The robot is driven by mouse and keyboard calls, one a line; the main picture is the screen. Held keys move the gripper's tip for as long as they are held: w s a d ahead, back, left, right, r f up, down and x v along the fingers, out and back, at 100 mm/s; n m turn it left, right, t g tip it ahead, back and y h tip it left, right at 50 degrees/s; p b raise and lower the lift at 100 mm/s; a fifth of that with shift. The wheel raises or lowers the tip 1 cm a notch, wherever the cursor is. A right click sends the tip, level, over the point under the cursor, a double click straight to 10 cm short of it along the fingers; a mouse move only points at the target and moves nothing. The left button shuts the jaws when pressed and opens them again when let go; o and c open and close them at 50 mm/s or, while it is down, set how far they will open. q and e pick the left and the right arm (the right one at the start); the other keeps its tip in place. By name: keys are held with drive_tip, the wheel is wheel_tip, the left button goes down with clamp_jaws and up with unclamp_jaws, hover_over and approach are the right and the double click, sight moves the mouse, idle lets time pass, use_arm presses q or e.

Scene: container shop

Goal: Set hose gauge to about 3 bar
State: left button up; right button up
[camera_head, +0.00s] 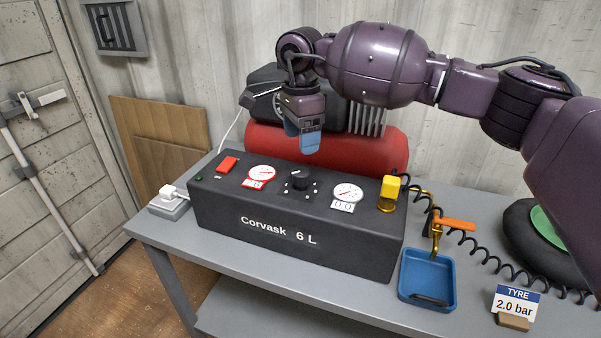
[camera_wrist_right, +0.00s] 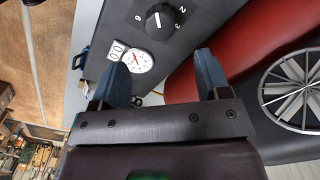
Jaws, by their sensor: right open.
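The dark compressor box (camera_head: 295,235), lettered "Corvask 6 L", stands on the grey bench. On its top are a round black knob (camera_head: 300,180), a white gauge (camera_head: 347,191) to its right and a red-labelled gauge (camera_head: 261,173) to its left. The right gauge's label reads 0.0; the left label is too small to read surely. My right gripper (camera_head: 309,142) points down above and behind the knob, apart from it. In the wrist view it is open and empty (camera_wrist_right: 163,78), with the knob (camera_wrist_right: 160,20) and white gauge (camera_wrist_right: 135,61) beyond the fingers. My left gripper is out of view.
A red switch (camera_head: 228,164) sits at the box's left end. A red tank (camera_head: 375,150) lies behind the box.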

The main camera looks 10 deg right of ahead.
sight(301, 171)
wheel_tip(301, 171, down, 8)
drive_tip(key=shift+f+b, duration=0.15)
drive_tip(key=shift+b, duration=0.15)
drive_tip(key=shift+f, duration=0.55)
drive_tip(key=shift+c, duration=0.2)
drive_tip(key=c, duration=0.9)
drive_tip(key=shift+r, duration=0.1)
